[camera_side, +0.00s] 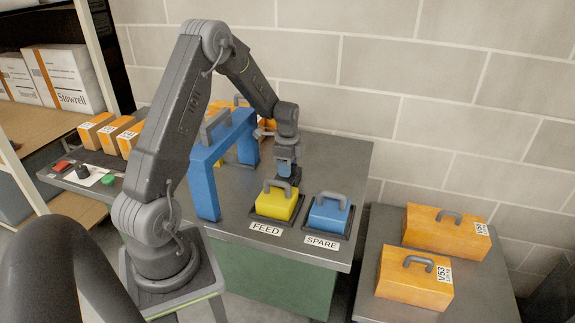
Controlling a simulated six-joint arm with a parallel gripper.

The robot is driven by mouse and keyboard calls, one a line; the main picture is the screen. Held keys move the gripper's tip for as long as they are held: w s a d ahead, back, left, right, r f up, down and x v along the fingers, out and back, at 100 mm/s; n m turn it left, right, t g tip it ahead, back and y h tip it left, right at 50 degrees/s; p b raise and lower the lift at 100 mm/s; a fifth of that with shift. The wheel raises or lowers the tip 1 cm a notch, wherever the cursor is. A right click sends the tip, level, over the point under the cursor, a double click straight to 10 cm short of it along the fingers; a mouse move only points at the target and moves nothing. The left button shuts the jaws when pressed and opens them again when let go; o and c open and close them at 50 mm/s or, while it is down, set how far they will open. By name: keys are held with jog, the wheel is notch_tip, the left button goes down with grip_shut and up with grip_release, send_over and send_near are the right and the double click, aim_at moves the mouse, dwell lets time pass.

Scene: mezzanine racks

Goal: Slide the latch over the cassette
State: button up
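A yellow cassette (277,205) with a grey handle sits in the dark tray marked FEED. A blue cassette (328,218) with a grey handle sits in the tray marked SPARE, to its right. A blue arch (205,178) with a grey handle on top stands on the table to the left; I cannot tell whether it carries the latch. My gripper (287,182) points down just behind and above the yellow cassette's handle. Its fingertips are small and dark, so I cannot tell whether they are open, shut or touching the handle.
Orange cases (108,134) stand at the left, partly behind my arm. Red, black and green controls (107,180) lie in front of them. Two orange cases (414,279) with handles rest on a lower surface at the right. The table behind the blue cassette (335,165) is clear, near a block wall.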

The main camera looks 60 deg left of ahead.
jog(key=shift+r, duration=0.2)
notch_tip(320, 180, up, 13)
jog(key=shift+r, duration=0.2)
dwell(0.4)
jog(key=s+d+r+n+t, duration=0.1)
jog(key=s+d+r+n, duration=0.1)
jog(key=d+r, duration=0.6)
jog(key=s+d+n+t, duration=0.1)
jog(key=s+d+n, duration=0.1)
jog(key=s+d, duration=0.3)
jog(key=s+d+n+t, duration=0.2)
jog(key=s+d, duration=0.3)
jog(key=d, duration=0.3)
jog(key=s+d+r+n+t, duration=0.1)
jog(key=s+d+n, duration=0.2)
jog(key=s+d, duration=0.2)
jog(key=shift+s+d+t, duration=0.3)
jog(key=shift+s+d, duration=0.05)
jog(key=shift+d, duration=0.3)
